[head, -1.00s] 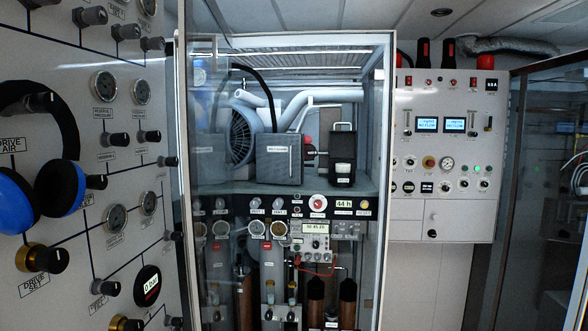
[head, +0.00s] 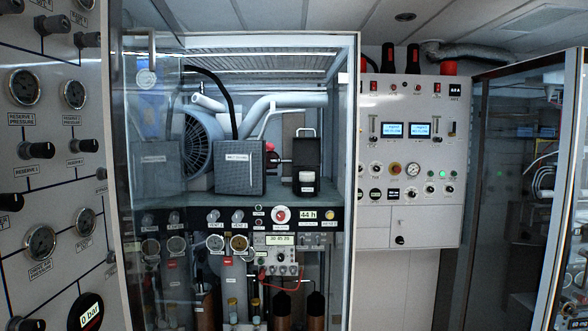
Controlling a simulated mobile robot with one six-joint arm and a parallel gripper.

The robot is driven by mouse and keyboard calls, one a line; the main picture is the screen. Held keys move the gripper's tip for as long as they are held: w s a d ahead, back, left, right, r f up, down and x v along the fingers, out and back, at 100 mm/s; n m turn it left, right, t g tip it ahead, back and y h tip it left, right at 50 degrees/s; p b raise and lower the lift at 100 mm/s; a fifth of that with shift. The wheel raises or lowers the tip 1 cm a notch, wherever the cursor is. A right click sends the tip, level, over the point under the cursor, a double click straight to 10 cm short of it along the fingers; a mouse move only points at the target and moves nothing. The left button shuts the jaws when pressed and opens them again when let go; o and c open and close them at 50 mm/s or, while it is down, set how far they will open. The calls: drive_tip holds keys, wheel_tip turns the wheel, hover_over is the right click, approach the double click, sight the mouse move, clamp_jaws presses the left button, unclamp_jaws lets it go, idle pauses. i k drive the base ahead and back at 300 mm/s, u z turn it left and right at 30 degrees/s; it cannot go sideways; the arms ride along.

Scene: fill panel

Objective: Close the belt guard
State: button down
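A tall glass-fronted cabinet (head: 355,100) stands in the middle of the head view. Inside, on its upper shelf, are a large grey round fan-like wheel or guard (head: 198,148), a dark grey box (head: 238,172) in front of it, and a small black box (head: 306,168) with a handle on top to the right. I cannot tell for sure which part is the belt guard or whether it is open. Glass covers at least the left part of the cabinet front and reflects. My gripper is not in view.
A gauge panel (head: 52,160) with knobs stands close on the left. A control panel (head: 409,160) with two lit screens hangs on the back wall to the right. A glass enclosure (head: 505,180) stands at far right. Below the shelf are gauges and cylinders (head: 283,306).

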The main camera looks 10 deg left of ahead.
sight(238, 164)
drive_tip(key=z, duration=0.2)
drive_tip(key=i, duration=1.55)
drive_tip(key=u, duration=0.55)
drive_tip(key=k, duration=0.65)
drive_tip(key=u, duration=0.25)
drive_tip(key=i, duration=0.7)
drive_tip(key=z, duration=0.15)
